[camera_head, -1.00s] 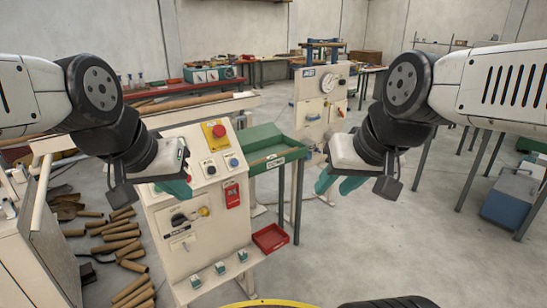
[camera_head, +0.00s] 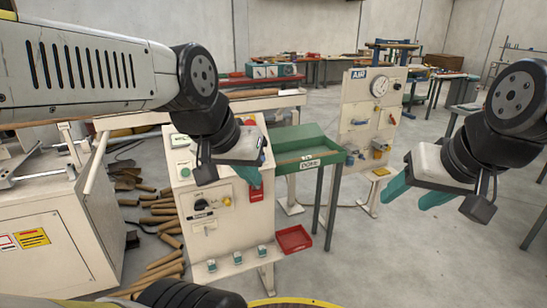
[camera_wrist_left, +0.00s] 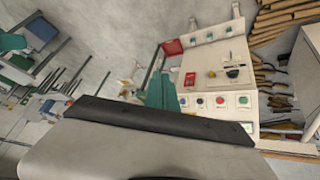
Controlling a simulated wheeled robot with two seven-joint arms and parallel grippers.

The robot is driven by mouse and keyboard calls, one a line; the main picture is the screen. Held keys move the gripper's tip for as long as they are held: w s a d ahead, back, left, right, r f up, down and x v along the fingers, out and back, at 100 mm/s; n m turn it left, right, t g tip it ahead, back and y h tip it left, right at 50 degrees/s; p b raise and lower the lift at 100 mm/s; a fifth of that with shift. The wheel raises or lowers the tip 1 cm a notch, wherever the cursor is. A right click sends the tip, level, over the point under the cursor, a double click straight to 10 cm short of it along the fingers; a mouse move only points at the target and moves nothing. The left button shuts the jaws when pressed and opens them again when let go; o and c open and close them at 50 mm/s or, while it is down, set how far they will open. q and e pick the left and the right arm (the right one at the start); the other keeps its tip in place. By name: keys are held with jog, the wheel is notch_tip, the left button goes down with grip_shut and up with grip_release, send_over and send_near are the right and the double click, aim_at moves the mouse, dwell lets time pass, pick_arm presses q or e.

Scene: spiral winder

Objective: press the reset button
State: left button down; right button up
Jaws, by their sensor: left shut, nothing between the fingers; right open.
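The cream control panel (camera_head: 225,245) stands left of centre in the head view. My left gripper (camera_head: 247,178) is shut and empty in front of its upper right part, hiding some buttons. The labels are too small to read, so I cannot tell which is reset. I cannot see contact with any button. My right gripper (camera_head: 412,195) is open and empty, away to the right.
A red tag (camera_head: 256,191) and a selector switch (camera_head: 202,204) are on the panel. A green tray table (camera_head: 306,150) stands right of it, with a red bin (camera_head: 294,239) below. An air station (camera_head: 367,110) stands behind. Brown tubes (camera_head: 165,225) lie on the floor at left.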

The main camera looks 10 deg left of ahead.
pick_arm(q)
jog(key=w+a+f+m+t+y, duration=0.1)
jog(key=w+a+m, duration=0.25)
jog(key=w, duration=0.55)
jog(key=w+a+f+m+t, duration=0.15)
jog(key=w+m, duration=0.25)
jog(key=w, duration=0.5)
jog(key=w+a+f+m+t+y, duration=0.1)
jog(key=w+a+m+t, duration=0.2)
jog(key=w, duration=0.7)
jog(key=w+d+f+m+h, duration=0.2)
jog(key=w+f+m+h, duration=0.1)
jog(key=w+f+m, duration=0.8)
jog(key=shift+m+t+h, duration=0.4)
jog(key=shift+m+t, duration=0.05)
jog(key=shift+m, duration=0.1)
jog(key=w+a+f, duration=0.3)
jog(key=w+f, duration=0.2)
jog(key=shift+w+a+f, duration=0.25)
jog(key=shift+a, duration=0.1)
jog(key=shift+w+a+f, duration=0.1)
jog(key=shift+w+a+f, duration=0.1)
jog(key=shift+w+f, duration=0.05)
jog(key=shift+f, duration=0.05)
